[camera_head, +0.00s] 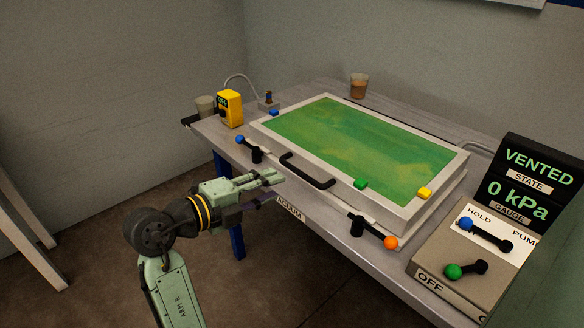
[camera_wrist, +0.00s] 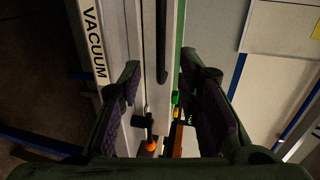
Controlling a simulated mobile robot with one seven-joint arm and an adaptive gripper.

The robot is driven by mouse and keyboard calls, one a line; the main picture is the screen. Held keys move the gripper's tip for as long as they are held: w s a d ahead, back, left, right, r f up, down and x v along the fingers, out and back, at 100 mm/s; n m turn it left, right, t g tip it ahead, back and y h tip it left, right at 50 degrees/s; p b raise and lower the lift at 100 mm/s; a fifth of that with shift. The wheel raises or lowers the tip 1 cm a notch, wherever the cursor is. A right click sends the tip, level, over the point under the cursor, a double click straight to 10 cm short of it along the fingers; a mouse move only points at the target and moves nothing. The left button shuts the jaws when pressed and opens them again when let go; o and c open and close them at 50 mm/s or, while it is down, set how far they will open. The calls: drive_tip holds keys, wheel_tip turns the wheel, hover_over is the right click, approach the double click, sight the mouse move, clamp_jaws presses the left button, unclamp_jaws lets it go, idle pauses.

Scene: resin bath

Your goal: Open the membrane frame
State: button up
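The membrane frame (camera_head: 432,211) is pale with a green membrane (camera_head: 355,145) and lies flat, down on the table. A black bar handle (camera_head: 308,172) is on its front edge; a dark bar, seemingly this handle, shows in the wrist view (camera_wrist: 161,40). A black latch lever with a blue knob (camera_head: 240,140) stands left of the handle. Another with an orange knob (camera_head: 390,242) stands right, also in the wrist view (camera_wrist: 150,145). My gripper (camera_head: 278,178) is open and empty, just left of and in front of the handle. The wrist view shows its fingers (camera_wrist: 160,75) wide apart, with the bar between them in the picture.
A control box (camera_head: 440,265) with a blue-knobbed lever and a green-knobbed lever is at right. The display (camera_head: 535,172) reads VENTED and 0 kPa. A yellow device (camera_head: 230,108) and cups stand at the back. Small colored blocks (camera_head: 425,193) sit on the frame. Floor in front is clear.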

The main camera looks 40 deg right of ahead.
sight(301, 176)
drive_tip(key=p+x, duration=0.2)
drive_tip(key=x, duration=0.7)
drive_tip(key=shift+s+d+r+p, duration=0.1)
drive_tip(key=shift+s+d+p, duration=0.1)
drive_tip(key=shift+p, duration=0.2)
drive_tip(key=shift+w+d, duration=0.15)
drive_tip(key=shift+d, duration=0.35)
drive_tip(key=shift+c, duration=0.5)
clamp_jaws()
